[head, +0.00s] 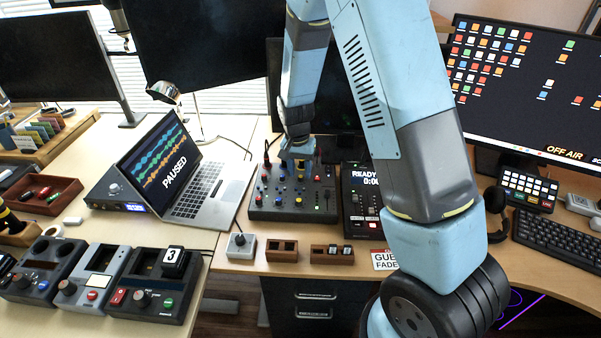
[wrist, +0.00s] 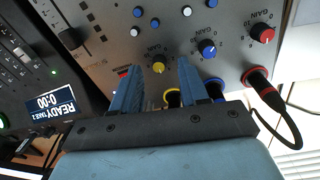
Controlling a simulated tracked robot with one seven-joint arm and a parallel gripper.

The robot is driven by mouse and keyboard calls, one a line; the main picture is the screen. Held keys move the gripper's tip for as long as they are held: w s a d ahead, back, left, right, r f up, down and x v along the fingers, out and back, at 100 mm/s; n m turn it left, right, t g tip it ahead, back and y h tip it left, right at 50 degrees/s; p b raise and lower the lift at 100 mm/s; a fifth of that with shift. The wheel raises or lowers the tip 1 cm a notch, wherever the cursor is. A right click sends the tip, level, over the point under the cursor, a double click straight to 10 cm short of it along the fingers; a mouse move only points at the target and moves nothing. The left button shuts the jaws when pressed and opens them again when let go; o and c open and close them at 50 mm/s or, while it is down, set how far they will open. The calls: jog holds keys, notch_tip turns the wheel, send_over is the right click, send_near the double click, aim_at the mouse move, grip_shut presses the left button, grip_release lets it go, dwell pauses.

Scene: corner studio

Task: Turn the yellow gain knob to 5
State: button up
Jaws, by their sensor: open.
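The yellow gain knob (wrist: 158,67) sits on the grey mixer panel (wrist: 110,12) in the wrist view, where the panel's lettering appears upside down. Its pointer is too small to read. My gripper (wrist: 160,66) is open, with one blue finger on each side of the knob in the picture. I cannot tell whether the fingertips reach down around it or stop above it.
A blue gain knob (wrist: 207,48) and a red gain knob (wrist: 263,33) lie to the right. The laptop (head: 196,186) is left of the mixer.

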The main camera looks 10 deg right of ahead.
aim_at(299, 176)
notch_tip(299, 176, up, 12)
jog(key=shift+w+a+r, duration=0.15)
jog(key=shift+a, duration=0.15)
dwell(0.3)
jog(key=s+d+r+n+t+y, duration=0.1)
jog(key=s+d+r, duration=0.35)
jog(key=r, duration=0.35)
jog(key=s+d+r+n+t, duration=0.1)
jog(key=s+d+r, duration=0.3)
jog(key=s+r, duration=0.3)
jog(key=s+d+r+n+t, duration=0.1)
jog(key=s+d+r+t, duration=0.1)
jog(key=s, duration=0.5)
jog(key=s+d+r+n+t, duration=0.1)
jog(key=s+d+r, duration=0.3)
jog(key=s, duration=0.4)
jog(key=shift+s+r+t, duration=0.3)
jog(key=shift+r+t, duration=0.1)
jog(key=shift+r, duration=0.1)
jog(key=shift+o, duration=0.2)
